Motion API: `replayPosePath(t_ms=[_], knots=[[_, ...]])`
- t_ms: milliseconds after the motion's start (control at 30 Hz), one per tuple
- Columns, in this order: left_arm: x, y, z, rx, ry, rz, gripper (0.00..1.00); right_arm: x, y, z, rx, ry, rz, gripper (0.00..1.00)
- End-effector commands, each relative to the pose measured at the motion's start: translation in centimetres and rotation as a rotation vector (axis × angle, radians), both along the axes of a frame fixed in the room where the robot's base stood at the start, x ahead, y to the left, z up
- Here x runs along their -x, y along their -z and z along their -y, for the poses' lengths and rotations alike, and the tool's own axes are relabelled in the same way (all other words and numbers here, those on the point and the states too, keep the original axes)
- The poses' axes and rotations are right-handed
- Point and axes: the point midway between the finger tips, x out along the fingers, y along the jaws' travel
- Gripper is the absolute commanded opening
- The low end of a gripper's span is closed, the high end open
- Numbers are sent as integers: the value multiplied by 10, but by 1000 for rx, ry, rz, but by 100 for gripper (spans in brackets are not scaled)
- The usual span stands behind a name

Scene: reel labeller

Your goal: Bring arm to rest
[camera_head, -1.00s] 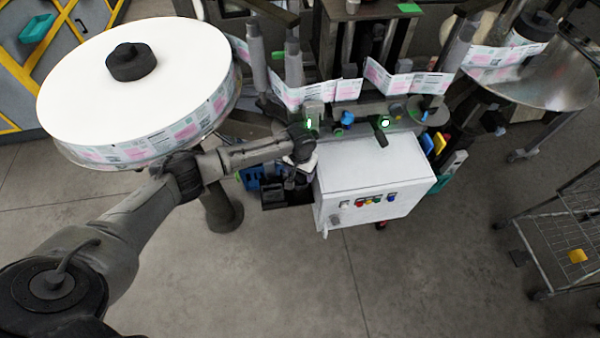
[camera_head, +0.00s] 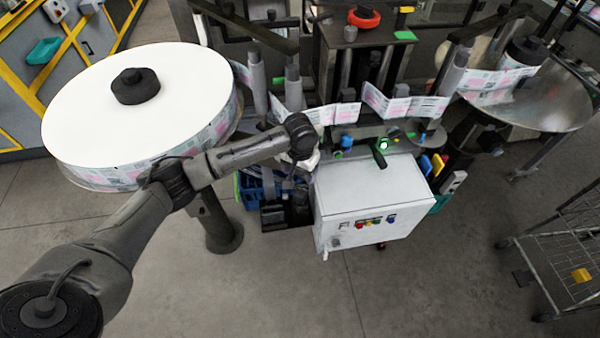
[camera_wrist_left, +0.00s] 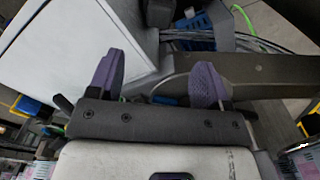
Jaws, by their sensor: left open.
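My left arm (camera_head: 110,245) comes in from the lower left of the head view and reaches over to the labelling machine. Its wrist end (camera_head: 300,137) is above the back left of the white control box (camera_head: 365,200). In the head view the wrist hides most of the hand. In the left wrist view my left gripper (camera_wrist_left: 158,82) is open, with its two purple fingers apart and nothing between them. The white box (camera_wrist_left: 80,45) shows beyond the fingers on the left. My right gripper is not in view.
A large white-topped label reel (camera_head: 95,105) stands left, beside my forearm. A label web (camera_head: 335,113) runs behind the wrist. A blue crate (camera_head: 252,188) is below it. A metal disc (camera_head: 535,95) and wire cart (camera_head: 565,260) stand right. The front floor (camera_head: 270,290) is clear.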

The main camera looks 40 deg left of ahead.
Motion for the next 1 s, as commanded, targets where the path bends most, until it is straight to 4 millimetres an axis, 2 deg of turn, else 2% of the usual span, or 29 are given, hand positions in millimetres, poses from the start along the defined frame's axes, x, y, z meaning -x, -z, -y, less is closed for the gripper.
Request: replayPosePath(t_ms=[400, 467, 567, 667, 800, 900, 1000], knots=[[1, 2, 1, 1, 4, 0, 72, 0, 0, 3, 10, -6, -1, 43], [4, 6, 6, 3, 19, 0, 72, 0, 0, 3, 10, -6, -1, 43], [16, 22, 26, 14, 79, 5, 72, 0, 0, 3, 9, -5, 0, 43], [42, 47, 59, 38, 183, 23, 72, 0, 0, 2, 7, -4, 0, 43], [90, 77, 110, 86, 329, 81, 72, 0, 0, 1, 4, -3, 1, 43], [126, 90, 137, 115, 401, 132, 72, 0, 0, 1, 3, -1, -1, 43], [162, 95, 155, 136, 445, 187, 72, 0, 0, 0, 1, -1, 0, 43]])
